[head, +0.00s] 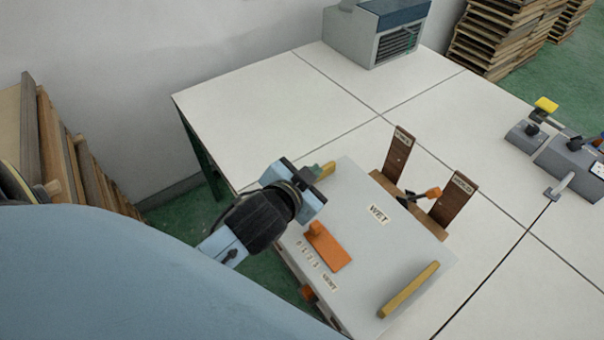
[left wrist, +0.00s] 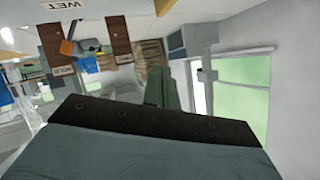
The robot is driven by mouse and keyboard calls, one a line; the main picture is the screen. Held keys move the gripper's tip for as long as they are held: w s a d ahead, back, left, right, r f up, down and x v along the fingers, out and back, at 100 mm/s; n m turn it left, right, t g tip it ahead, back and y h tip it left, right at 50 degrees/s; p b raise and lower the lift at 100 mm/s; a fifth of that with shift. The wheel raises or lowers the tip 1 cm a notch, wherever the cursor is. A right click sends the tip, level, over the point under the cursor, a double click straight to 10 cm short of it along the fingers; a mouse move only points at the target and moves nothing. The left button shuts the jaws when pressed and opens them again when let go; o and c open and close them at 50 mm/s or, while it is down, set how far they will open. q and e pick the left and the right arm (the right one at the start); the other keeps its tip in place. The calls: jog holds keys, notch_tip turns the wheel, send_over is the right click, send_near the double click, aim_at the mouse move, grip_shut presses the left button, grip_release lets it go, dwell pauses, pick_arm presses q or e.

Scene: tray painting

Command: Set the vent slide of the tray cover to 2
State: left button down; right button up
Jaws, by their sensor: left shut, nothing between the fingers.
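The grey tray cover (head: 352,213) lies on the near edge of the table with a "WET" label and a yellow handle (head: 408,290) at its right end. An orange vent slide (head: 328,247) sits on its near left part, beside a row of small printed marks (head: 308,255) and a "VENT" label; I cannot read its setting. My left gripper (head: 312,192) is shut and empty, over the cover's far left corner, apart from the slide. It partly hides the second yellow handle (head: 327,170). In the left wrist view the "WET" label (left wrist: 62,5) shows upside down. My right gripper is out of view.
Two brown upright plates (head: 399,153) (head: 454,198) with labels stand behind the cover, with an orange-tipped lever (head: 432,193) between them. A grey-blue box (head: 378,32) stands at the back. A grey device (head: 570,160) is at the right. The table's far left is clear.

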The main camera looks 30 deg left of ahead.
pick_arm(q)
jog(key=w+d+r+m+t+h, duration=0.25)
jog(key=d+r+m+h, duration=0.2)
jog(key=r, duration=0.35)
jog(key=w+d+r+m+t+h, duration=0.2)
jog(key=d+r+m+t+h, duration=0.25)
jog(key=r, duration=0.35)
jog(key=s+d+r+m+g+h, duration=0.3)
jog(key=s+d+m+g+h, duration=0.4)
jog(key=d+m+g+h, duration=0.7)
jog(key=s+a+f+m+g+y, duration=0.2)
jog(key=a+f+m+g+y, duration=0.15)
jog(key=f+m+y, duration=0.3)
jog(key=s+a+f+m+g+y, duration=0.25)
jog(key=f+m+g+y, duration=0.2)
jog(key=f+m, duration=0.25)
jog(key=w+a+f+t+y, duration=0.1)
jog(key=w+a+f+y, duration=0.1)
jog(key=a+y, duration=0.3)
jog(key=w+a+f+y, duration=0.2)
jog(key=a+y, duration=0.4)
jog(key=a, duration=0.7)
jog(key=shift+w+f+t+y, duration=0.3)
jog(key=shift+w+f+t, duration=0.1)
jog(key=shift+w, duration=0.05)
